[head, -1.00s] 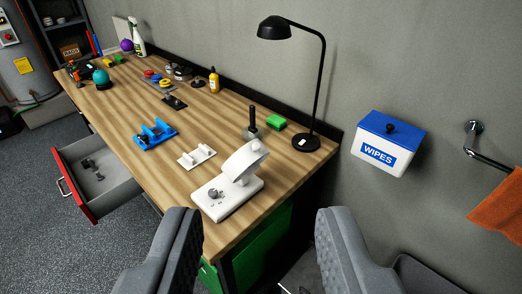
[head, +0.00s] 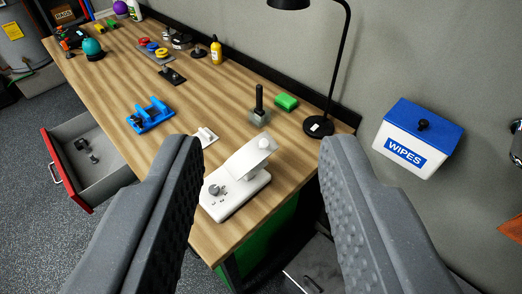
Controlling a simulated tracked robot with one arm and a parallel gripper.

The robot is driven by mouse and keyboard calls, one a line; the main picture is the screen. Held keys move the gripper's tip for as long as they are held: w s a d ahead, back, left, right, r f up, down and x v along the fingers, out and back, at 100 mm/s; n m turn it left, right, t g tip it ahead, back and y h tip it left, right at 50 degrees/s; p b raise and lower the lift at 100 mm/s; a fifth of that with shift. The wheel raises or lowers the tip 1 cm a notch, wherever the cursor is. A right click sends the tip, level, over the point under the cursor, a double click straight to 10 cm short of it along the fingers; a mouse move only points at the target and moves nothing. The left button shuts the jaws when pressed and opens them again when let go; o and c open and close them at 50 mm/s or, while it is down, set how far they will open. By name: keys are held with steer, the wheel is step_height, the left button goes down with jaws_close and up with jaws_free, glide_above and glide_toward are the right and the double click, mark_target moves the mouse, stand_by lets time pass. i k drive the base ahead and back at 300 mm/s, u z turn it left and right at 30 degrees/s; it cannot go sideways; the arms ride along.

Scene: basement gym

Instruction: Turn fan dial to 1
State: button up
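My gripper (head: 261,150) is open and empty. Its two grey fingers reach up from the bottom of the picture, with the fan showing between them, and no finger is seen touching the fan. The left finger overlaps part of the white rack (head: 207,136) behind it.
An open drawer (head: 72,196) sticks out at left. A wipes box (head: 416,137) hangs on the right wall.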

mark_target(214, 189)
steer(key=u, duration=0.7)
steer(key=k, duration=1.05)
steer(key=u, duration=0.4)
steer(key=i, duration=1.25)
steer(key=z, duration=1.25)
steer(key=i, duration=0.8)
steer(key=z, duration=0.4)
steer(key=k, duration=0.15)
steer(key=z, duration=0.1)
